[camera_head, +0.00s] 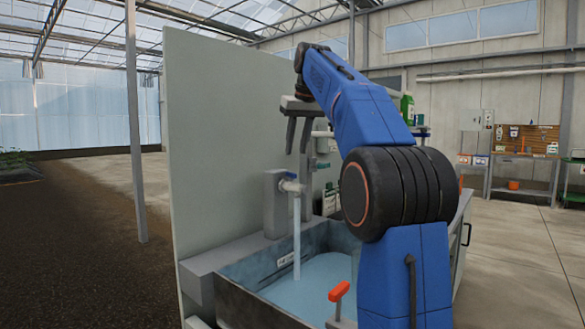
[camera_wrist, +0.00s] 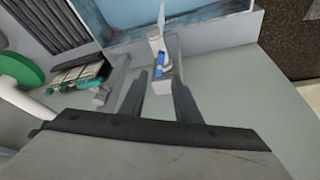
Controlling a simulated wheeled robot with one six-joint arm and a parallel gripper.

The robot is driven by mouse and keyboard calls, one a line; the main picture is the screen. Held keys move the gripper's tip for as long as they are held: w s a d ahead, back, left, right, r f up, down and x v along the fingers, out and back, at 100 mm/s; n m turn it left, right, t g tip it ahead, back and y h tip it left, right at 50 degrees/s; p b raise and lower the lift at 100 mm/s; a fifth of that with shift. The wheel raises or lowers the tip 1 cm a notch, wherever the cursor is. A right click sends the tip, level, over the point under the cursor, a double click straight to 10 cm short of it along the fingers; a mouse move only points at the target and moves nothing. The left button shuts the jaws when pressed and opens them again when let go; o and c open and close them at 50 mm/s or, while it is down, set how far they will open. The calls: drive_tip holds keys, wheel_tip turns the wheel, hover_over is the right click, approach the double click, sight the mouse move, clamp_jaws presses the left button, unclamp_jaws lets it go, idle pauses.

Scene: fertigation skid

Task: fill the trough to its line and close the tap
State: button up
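The tap (camera_head: 292,186) sticks out of a grey block on the upright panel, and a pale stream of water (camera_head: 297,240) runs from it into the trough (camera_head: 234,283). Its small blue handle (camera_wrist: 160,70) shows in the wrist view. The trough holds light blue water (camera_head: 318,284). A white label (camera_head: 287,259) sits on its inner back wall; I cannot make out the line or how close the water is to it. My gripper (camera_head: 297,150) is above the tap, fingers apart, pointing down and empty. In the wrist view the gripper (camera_wrist: 160,78) has its fingertips spread near the blue handle, seemingly not touching it.
An orange-red handle (camera_head: 339,291) stands at the trough's front edge. The tall grey panel (camera_head: 222,140) rises behind the tap. Bottles and other items stand beyond my arm; a green round object (camera_wrist: 20,62) shows in the wrist view. Open floor lies at right.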

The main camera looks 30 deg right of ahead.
sight(291, 177)
drive_tip(key=x, duration=0.8)
drive_tip(key=shift+c, duration=0.3)
clamp_jaws()
